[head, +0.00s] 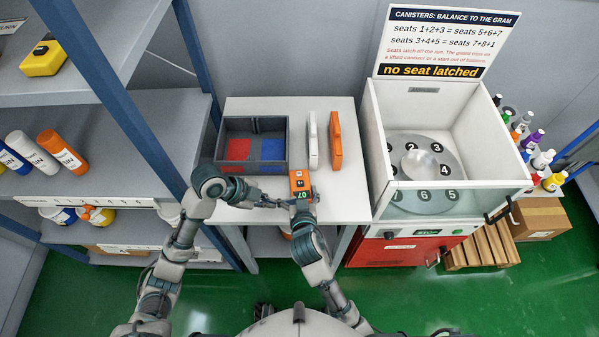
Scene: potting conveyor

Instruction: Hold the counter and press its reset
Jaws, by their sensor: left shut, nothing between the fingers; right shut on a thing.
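The counter (299,181) is a small orange box with dark parts on its face and a green number at its near end. It is at the front of the white table, in the middle of the head view. My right gripper (303,200) is shut on the counter from the near side. My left gripper (281,203) is shut and empty, with its tips just left of the counter's near end. I cannot tell whether they touch it. The reset is too small to make out.
A grey tray (222,139) with red and blue areas stands on the white table (270,104). A white-walled machine (378,150) stands right of the table, and a shelf rack (150,130) stands left.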

